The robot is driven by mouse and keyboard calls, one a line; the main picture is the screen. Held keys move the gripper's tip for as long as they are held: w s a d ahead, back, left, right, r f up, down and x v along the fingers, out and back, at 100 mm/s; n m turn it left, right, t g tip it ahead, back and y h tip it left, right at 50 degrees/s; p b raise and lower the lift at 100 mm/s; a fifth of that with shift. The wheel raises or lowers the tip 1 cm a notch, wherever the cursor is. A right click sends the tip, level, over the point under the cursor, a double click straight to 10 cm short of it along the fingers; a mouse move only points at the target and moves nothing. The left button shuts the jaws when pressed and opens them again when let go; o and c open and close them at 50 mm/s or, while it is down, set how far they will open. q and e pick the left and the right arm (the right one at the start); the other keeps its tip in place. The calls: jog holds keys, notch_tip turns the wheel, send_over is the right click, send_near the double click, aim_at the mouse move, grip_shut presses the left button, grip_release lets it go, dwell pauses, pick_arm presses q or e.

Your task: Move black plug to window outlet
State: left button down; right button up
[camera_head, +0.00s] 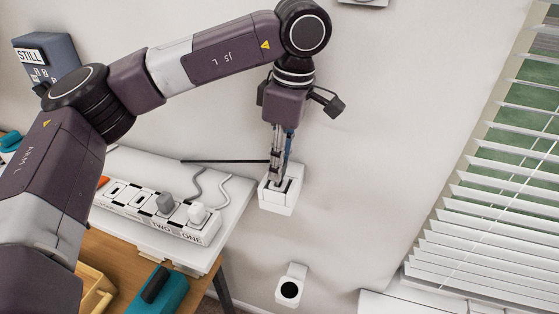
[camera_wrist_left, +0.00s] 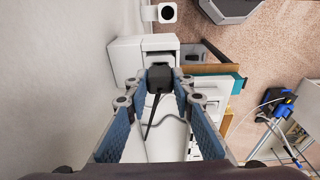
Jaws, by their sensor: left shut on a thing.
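My left gripper (camera_head: 281,180) points down along the wall and is shut on the black plug (camera_wrist_left: 158,78), which sits between its blue-padded fingers in the left wrist view. The plug is at a white wall outlet box (camera_head: 278,203), also in the left wrist view (camera_wrist_left: 126,58). I cannot tell whether it is seated there. Its black cord (camera_head: 220,161) runs left in the head view. A second white wall outlet (camera_head: 291,284) with a round black face is lower down; it also shows in the left wrist view (camera_wrist_left: 160,13). My right gripper is not in view.
A white power strip (camera_head: 150,218) with a grey plug (camera_head: 166,203) and a white plug (camera_head: 197,212) lies on a white shelf. A teal object (camera_head: 163,290) is below it. A window with blinds (camera_head: 500,190) is at right. The wall between is bare.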

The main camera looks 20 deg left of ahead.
pick_arm(q)
jog(key=shift+f+b, duration=0.75)
jog(key=shift+f, duration=0.25)
dwell(1.3)
jog(key=shift+s+f, duration=0.15)
jog(key=shift+f, duration=0.05)
dwell(0.8)
jog(key=c, duration=2)
grip_release()
jog(key=o, duration=0.9)
jog(key=shift+r, duration=0.1)
jog(key=shift+r, duration=0.2)
jog(key=shift+d+r+p, duration=0.25)
jog(key=shift+r+p, duration=0.95)
jog(key=shift+r, duration=0.5)
jog(key=shift+d+r+p, duration=0.2)
jog(key=shift+r+p, duration=1)
jog(key=shift+r, duration=0.45)
